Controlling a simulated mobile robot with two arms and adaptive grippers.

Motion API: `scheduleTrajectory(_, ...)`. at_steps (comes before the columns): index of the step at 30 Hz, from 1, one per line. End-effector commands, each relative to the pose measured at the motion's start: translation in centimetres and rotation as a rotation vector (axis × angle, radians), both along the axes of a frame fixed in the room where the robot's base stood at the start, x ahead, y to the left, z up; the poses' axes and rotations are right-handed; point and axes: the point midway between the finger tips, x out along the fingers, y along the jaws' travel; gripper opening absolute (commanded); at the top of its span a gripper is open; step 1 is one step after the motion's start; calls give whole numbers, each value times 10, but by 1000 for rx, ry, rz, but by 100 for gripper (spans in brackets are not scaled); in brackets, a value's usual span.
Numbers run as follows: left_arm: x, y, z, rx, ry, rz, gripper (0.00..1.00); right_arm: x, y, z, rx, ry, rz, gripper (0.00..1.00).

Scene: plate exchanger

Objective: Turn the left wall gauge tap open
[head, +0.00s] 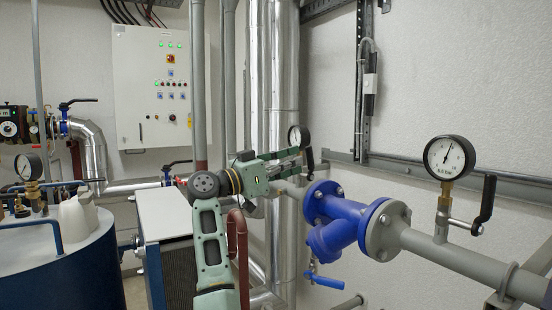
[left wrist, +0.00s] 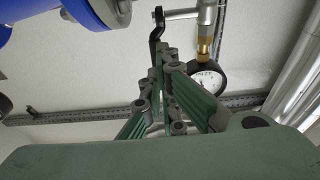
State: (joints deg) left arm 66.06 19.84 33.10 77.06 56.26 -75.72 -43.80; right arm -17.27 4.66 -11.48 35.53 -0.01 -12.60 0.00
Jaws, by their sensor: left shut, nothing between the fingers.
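The left wall gauge (head: 294,136) has a white dial and stands on the grey pipe behind my left gripper. Its black tap lever (head: 310,160) points upward, just right of the fingertips. My left gripper (head: 299,158) is shut and empty, with its tips at the lever. In the left wrist view, which is upside down, the shut fingertips (left wrist: 161,58) are close to the black lever (left wrist: 156,35); I cannot tell whether they touch. The gauge (left wrist: 207,78) there is right of the fingers, on a brass fitting. My right gripper is not in view.
A right wall gauge (head: 449,158) with a black lever (head: 487,198) stands farther right on the pipe. A blue valve body (head: 340,218) lies between the gauges. Shiny vertical pipes (head: 279,70) stand behind my arm, and a dark blue tank (head: 70,265) is at left.

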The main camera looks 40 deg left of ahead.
Motion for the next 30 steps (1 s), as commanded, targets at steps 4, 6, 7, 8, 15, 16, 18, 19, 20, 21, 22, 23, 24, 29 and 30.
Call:
scheduleTrajectory(4, 11, -4, 4, -3, -1, 0, 0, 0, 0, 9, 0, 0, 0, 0)
scheduleTrajectory(6, 13, -5, 4, -2, -1, 1, 0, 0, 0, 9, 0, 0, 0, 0)
scheduleTrajectory(7, 13, -5, 3, -2, -1, 1, 0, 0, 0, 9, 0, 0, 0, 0)
scheduleTrajectory(8, 13, -5, 3, -2, -1, 1, 0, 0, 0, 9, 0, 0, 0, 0)
scheduleTrajectory(15, 13, -5, 3, -1, 0, 1, 0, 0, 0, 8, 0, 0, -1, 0)
scheduleTrajectory(16, 13, -5, 3, -1, 0, 1, 0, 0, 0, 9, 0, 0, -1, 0)
scheduleTrajectory(18, 15, -6, 6, 6, 12, 0, 0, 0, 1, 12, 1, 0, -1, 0)
scheduleTrajectory(19, 16, -6, 8, 10, 22, 0, 0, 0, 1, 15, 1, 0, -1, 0)
scheduleTrajectory(20, 18, -7, 10, 16, 36, 0, 0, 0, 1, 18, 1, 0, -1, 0)
scheduleTrajectory(21, 20, -8, 12, 26, 56, 2, 0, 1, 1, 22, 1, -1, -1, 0)
scheduleTrajectory(22, 23, -9, 14, 35, 74, 2, 0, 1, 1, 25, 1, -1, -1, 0)
scheduleTrajectory(23, 25, -9, 15, 41, 94, 2, 0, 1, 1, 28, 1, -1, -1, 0)
scheduleTrajectory(24, 27, -10, 16, 52, 118, 3, 0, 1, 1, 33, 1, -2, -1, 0)
scheduleTrajectory(29, 32, -13, 16, 79, 190, 0, 0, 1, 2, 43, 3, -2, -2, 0)
scheduleTrajectory(30, 32, -13, 15, 82, 198, 1, 0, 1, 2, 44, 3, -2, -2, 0)
